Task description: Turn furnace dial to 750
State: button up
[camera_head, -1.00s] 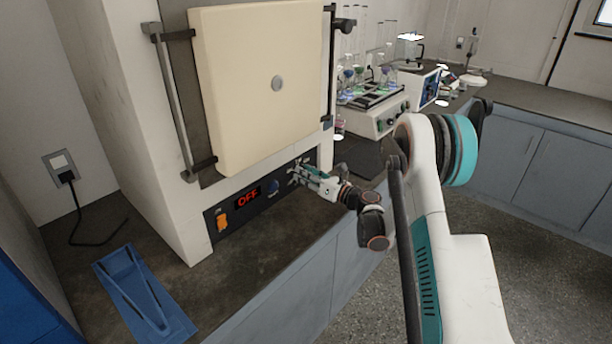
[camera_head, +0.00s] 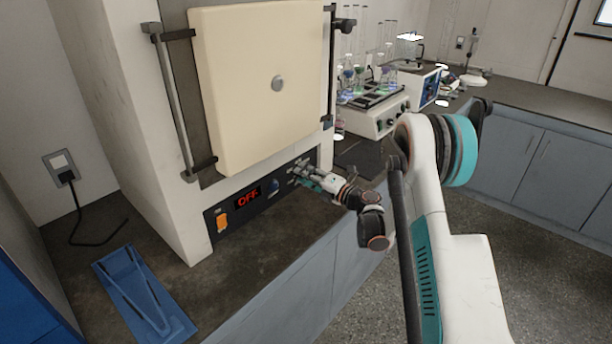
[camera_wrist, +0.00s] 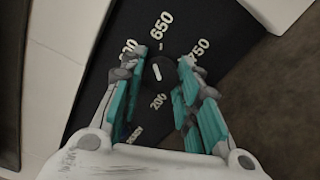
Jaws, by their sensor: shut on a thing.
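The furnace (camera_head: 130,110) stands on the counter with its cream door (camera_head: 255,95) shut. Its dark control panel (camera_wrist: 95,105) carries the dial (camera_wrist: 163,70), a small dark knob with a white mark. In the wrist view the fingertips of my gripper (camera_wrist: 163,61) are on either side of the dial, and my gripper is shut on it. The number 650 shows above the dial and 200 below it. The numbers at left and right are partly hidden by the fingers. In the head view my gripper (camera_head: 298,172) covers the dial. The furnace display (camera_head: 248,197) reads OFF.
An orange switch (camera_head: 222,221) and a blue knob (camera_head: 274,186) are on the panel, left of my gripper. A blue tray-like object (camera_head: 140,290) lies on the counter at left. Glassware on a white device (camera_head: 375,115) stands behind at right.

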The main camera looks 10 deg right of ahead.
jog(key=shift+m, duration=0.8)
jog(key=o, duration=1.1)
jog(key=v, duration=1.2)
